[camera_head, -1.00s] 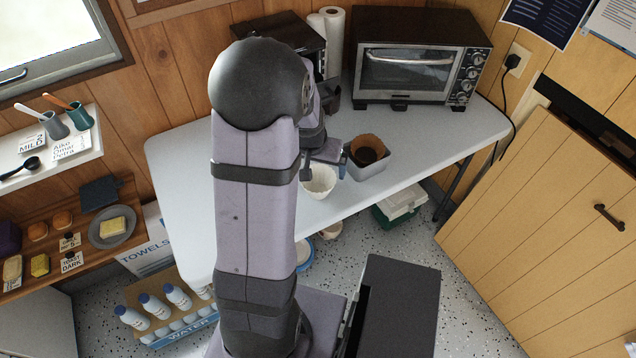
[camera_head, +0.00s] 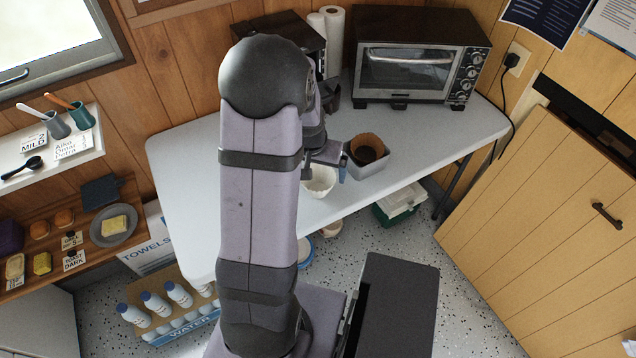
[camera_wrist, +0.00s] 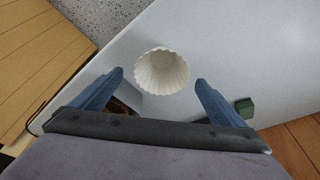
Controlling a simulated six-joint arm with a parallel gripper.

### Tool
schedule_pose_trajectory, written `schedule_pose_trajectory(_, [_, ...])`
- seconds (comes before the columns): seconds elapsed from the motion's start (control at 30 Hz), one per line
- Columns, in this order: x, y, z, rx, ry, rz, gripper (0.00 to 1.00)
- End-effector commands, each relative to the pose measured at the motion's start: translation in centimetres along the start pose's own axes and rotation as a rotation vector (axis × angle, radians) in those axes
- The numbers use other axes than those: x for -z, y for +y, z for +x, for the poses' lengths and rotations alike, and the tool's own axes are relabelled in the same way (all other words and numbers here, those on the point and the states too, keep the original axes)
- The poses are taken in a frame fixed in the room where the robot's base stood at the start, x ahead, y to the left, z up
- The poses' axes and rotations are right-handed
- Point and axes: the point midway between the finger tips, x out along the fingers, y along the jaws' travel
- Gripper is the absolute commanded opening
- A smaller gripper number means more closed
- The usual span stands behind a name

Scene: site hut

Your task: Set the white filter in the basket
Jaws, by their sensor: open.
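The white filter (camera_head: 320,183) is a fluted paper cup standing mouth-up on the white table. In the wrist view the white filter (camera_wrist: 162,72) shows just beyond and between my fingertips, with no contact visible. My gripper (camera_wrist: 160,82) is open and empty. In the head view my gripper (camera_head: 326,172) is above the filter and my arm hides part of it. I cannot clearly identify the basket; a dark part (camera_head: 332,94) at the front of the black machine, partly behind my arm, may be it.
A grey square bin (camera_head: 371,171) holding a brown used filter (camera_head: 366,140) stands close to the right of the gripper. A toaster oven (camera_head: 411,75) and paper rolls (camera_head: 334,38) stand behind. The wrist view shows a small green block (camera_wrist: 244,107). The table's right part is clear.

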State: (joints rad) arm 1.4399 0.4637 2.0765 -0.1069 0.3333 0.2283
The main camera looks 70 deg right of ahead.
Motion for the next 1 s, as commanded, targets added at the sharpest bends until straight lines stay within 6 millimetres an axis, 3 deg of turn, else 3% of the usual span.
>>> schedule_pose_trajectory(0.4, [0.1, -0.4, 3.9, 0.000, -0.003, -0.002, 0.94])
schedule_pose_trajectory(0.73, [0.2, -0.4, 4.3, 0.000, -0.001, -0.001, 0.94])
schedule_pose_trajectory(0.87, [0.2, -0.4, 4.3, 0.000, -0.001, -0.001, 0.66])
schedule_pose_trajectory(1.0, [0.2, -0.4, 4.3, 0.000, -0.001, -0.001, 0.62])
